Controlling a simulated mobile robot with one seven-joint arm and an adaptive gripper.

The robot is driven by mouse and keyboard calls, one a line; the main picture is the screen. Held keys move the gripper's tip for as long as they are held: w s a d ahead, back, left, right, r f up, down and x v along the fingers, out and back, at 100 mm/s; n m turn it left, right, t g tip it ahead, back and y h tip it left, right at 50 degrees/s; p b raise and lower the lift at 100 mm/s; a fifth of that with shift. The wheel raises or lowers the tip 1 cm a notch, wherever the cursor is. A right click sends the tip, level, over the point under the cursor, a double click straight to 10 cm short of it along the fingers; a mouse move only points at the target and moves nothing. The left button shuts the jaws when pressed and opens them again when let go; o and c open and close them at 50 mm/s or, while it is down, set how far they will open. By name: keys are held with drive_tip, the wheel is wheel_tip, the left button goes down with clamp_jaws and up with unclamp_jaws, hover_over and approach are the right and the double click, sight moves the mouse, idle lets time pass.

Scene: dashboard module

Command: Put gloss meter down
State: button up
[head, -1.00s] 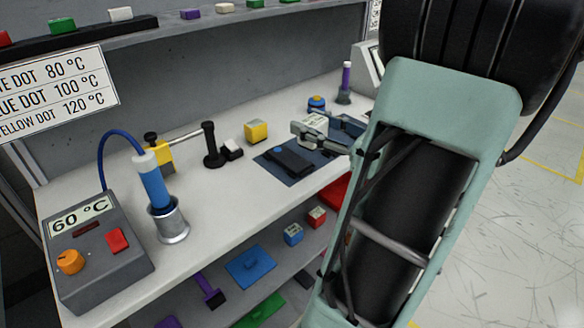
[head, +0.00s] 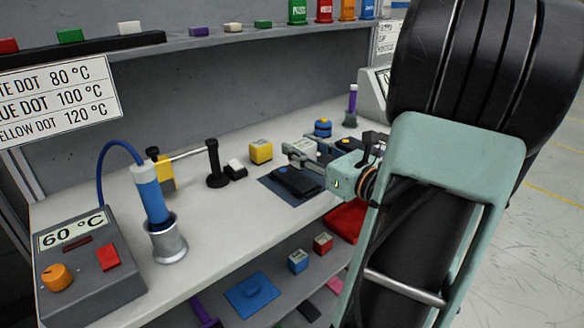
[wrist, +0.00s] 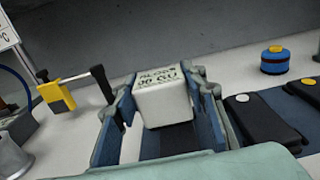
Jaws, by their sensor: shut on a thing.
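The gloss meter (wrist: 165,103) is a white block with dark lettering on its top face. It sits between the two fingers of my gripper (wrist: 160,112) in the wrist view, with a finger on each side. In the head view my gripper (head: 303,150) is over the back part of the worktop, and the pale gloss meter (head: 304,146) shows small between the fingers. I cannot tell whether the block touches the mat.
Black devices with a white dot (wrist: 258,121) and a yellow dot (wrist: 306,90) lie right of my gripper. A blue round pot (wrist: 275,60) stands behind them. A yellow cube (head: 261,151) and black stand (head: 215,165) are to the left. Bare worktop (head: 225,205) lies in front.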

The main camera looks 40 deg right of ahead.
drive_tip(key=shift+w+f, duration=0.45)
drive_tip(key=shift+f, duration=0.05)
drive_tip(key=shift+w+f+b, duration=0.2)
drive_tip(key=shift+f+b, duration=0.15)
drive_tip(key=shift+f, duration=0.6)
drive_tip(key=shift+w+f+b, duration=0.15)
drive_tip(key=shift+f+b, duration=0.2)
drive_tip(key=shift+f, duration=0.6)
drive_tip(key=shift+f, duration=0.15)
drive_tip(key=o, duration=1.4)
drive_tip(key=shift+s+r, duration=0.15)
drive_tip(key=shift+r, duration=0.05)
drive_tip(key=s, duration=0.4)
drive_tip(key=s+p, duration=0.1)
drive_tip(key=s, duration=0.3)
drive_tip(key=s+d, duration=0.1)
drive_tip(key=s, duration=0.2)
drive_tip(key=shift+s+p, duration=0.3)
drive_tip(key=shift+s, duration=0.1)
